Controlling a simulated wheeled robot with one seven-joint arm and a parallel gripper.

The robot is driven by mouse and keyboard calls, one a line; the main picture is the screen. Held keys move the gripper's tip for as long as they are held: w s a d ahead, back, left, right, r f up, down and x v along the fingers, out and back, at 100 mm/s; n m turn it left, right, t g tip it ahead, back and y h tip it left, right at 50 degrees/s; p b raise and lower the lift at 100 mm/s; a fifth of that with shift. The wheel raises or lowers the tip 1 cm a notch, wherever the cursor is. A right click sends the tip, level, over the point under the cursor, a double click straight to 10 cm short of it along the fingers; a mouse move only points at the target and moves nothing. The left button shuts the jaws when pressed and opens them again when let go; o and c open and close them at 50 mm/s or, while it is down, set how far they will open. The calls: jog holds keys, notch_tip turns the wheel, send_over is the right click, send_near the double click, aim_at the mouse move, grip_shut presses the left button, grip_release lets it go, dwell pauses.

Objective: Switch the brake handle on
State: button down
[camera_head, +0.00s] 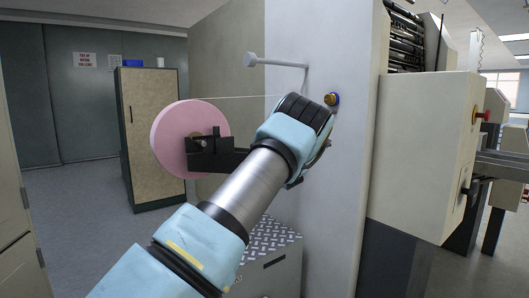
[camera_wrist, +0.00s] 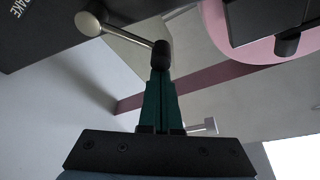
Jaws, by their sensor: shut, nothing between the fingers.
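The brake handle (camera_wrist: 128,35) shows in the wrist view as a metal lever running from a round hub (camera_wrist: 88,23) at upper left to a black knob (camera_wrist: 161,55). Its dark panel (camera_wrist: 35,30) carries lettering that reads "RAKE", partly cut off. My gripper (camera_wrist: 161,73) is shut and empty, its dark green fingers side by side. The fingertips are right at the knob in the picture; I cannot tell whether they touch it. In the head view my wrist hides the gripper, and I cannot make out the handle.
A pink roll (camera_head: 174,140) on a black bracket (camera_head: 218,160) stands left of my arm. A metal box (camera_head: 275,265) stands below. The floor (camera_head: 80,220) at left is clear.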

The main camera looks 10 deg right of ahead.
jog(key=shift+s+a+f+n+b, duration=0.15)
jog(key=shift+a+f+n+b, duration=0.2)
jog(key=shift+n, duration=0.25)
jog(key=shift+r+y, duration=0.1)
jog(key=shift+y, duration=0.2)
